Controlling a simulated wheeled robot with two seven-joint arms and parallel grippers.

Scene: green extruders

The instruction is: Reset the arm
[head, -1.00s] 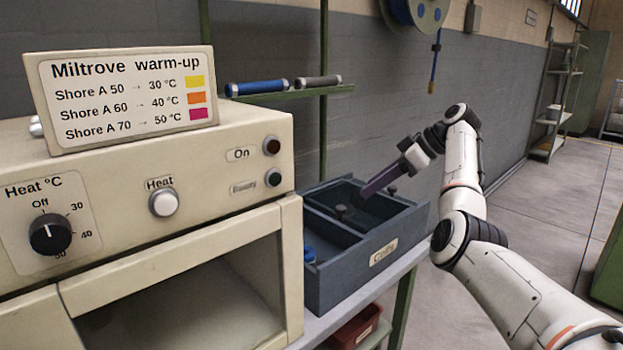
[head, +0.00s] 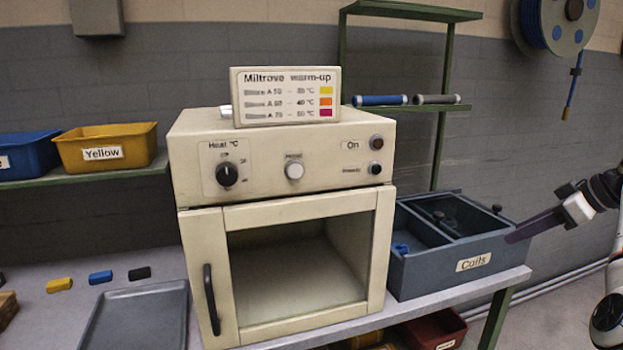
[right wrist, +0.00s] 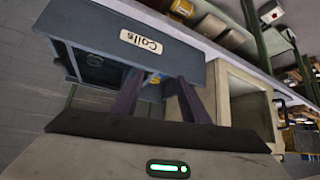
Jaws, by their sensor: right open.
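My right gripper (head: 510,238) reaches in from the right edge of the head view. Its dark purple fingers point left, by the right end of the blue-grey bin labelled "Coils" (head: 408,272). In the right wrist view the two fingers of my right gripper (right wrist: 158,84) stand apart with nothing between them. The "Coils" bin (right wrist: 185,58) lies beyond the fingers there; I cannot tell whether they touch it. My left gripper is not in view.
A cream heating cabinet (head: 184,150) with knobs stands left of the bin, with a warm-up sign (head: 285,80) on top. A grey tray (head: 135,325) and small coloured blocks lie at left. A red bin (head: 432,328) sits below the worktop. Floor at lower right looks clear.

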